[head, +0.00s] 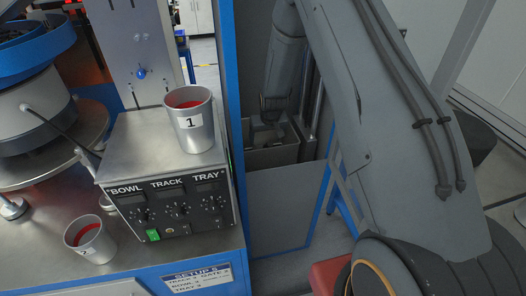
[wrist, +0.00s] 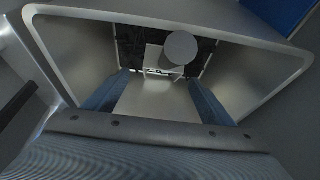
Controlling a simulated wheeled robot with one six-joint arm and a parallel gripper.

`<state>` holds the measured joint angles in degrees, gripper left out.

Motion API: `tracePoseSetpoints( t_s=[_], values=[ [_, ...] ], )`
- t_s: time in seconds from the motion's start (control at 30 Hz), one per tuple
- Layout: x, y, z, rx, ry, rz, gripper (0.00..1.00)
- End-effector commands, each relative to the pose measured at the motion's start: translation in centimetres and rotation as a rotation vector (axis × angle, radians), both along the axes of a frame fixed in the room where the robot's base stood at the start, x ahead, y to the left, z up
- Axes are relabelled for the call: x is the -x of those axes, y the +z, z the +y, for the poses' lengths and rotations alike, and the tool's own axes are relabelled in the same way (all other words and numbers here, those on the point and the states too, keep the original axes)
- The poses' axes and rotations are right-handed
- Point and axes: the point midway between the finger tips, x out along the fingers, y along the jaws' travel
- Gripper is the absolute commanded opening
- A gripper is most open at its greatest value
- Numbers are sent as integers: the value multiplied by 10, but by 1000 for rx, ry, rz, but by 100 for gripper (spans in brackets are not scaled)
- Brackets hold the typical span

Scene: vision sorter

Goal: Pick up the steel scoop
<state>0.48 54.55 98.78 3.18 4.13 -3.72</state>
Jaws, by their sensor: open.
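In the wrist view my gripper (wrist: 158,82) has its two blue fingers apart, with nothing held between them. It points down into a steel-walled bin. Just beyond the fingertips a pale grey round end (wrist: 181,47) and a light flat metal piece show; they look like the steel scoop, but its full shape is not clear. The scoop appears to be among dark small parts on the bin floor. In the head view my arm comes down over the grey bin (head: 270,157); the scoop cannot be made out there.
A steel cup marked 1 (head: 193,128) stands on the control box (head: 168,195) at left. A cup marked 2 (head: 92,243) sits tilted in view on the bench. A blue-rimmed bowl feeder (head: 38,100) is far left. The bin's walls (wrist: 75,50) closely surround my fingers.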

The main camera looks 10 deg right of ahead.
Motion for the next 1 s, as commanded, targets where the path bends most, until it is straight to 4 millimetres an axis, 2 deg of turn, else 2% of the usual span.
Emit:
tracePoseSetpoints(
  t_s=[0.33, 0.63, 0.77, 1.0],
  values=[
    [-9, -25, 2, 0, -1, 2, 77],
    [-21, -57, 5, 0, -1, 2, 77],
    [-24, -64, 5, 0, -1, 1, 77],
    [-25, -65, 5, 0, 0, 1, 77]
  ],
)
